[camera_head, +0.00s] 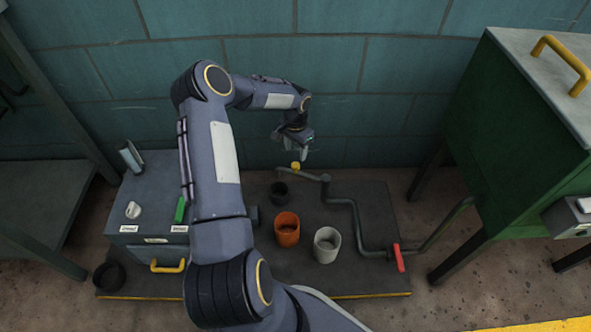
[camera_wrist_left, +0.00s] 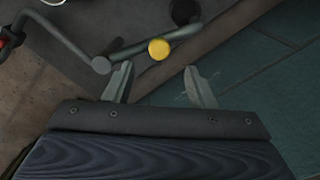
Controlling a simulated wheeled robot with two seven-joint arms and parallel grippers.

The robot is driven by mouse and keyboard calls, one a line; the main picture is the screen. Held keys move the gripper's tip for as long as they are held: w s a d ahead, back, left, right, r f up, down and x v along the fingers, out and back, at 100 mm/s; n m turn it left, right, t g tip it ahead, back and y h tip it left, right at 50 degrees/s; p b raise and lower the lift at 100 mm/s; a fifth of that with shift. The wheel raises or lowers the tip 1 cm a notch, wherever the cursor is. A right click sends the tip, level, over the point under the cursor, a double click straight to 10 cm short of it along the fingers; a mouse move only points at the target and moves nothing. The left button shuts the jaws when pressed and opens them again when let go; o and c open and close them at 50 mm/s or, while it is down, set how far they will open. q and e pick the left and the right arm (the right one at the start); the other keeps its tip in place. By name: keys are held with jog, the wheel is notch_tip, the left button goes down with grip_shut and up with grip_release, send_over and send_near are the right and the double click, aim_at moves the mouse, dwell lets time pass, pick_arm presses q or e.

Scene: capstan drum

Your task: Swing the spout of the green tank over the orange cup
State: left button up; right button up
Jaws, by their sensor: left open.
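The green tank (camera_head: 480,150) stands on legs at the right, and its pipe runs left past a red-handled valve to a pivot. The grey spout (camera_head: 311,175) reaches left from the pivot, with its free end near the black cup (camera_head: 279,194). A yellow knob (camera_head: 295,166) sits on the spout. The orange cup (camera_head: 287,230) stands in front of the spout, not under its end. My left gripper (camera_head: 303,149) is open and empty just above the knob. In the left wrist view the knob (camera_wrist_left: 159,50) shows just beyond the gap between the fingertips (camera_wrist_left: 159,70).
A pale grey cup (camera_head: 327,245) stands right of the orange cup. The red valve handle (camera_head: 399,258) is at the mat's right. A grey cabinet (camera_head: 150,205) with a yellow handle stands at the left. A tiled wall (camera_head: 400,60) is close behind the spout.

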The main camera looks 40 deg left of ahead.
aim_at(296, 165)
pick_arm(q)
notch_tip(296, 165, down, 7)
jog(key=b, duration=0.2)
jog(key=shift+f+b, duration=0.15)
jog(key=shift+b, duration=0.25)
grip_shut()
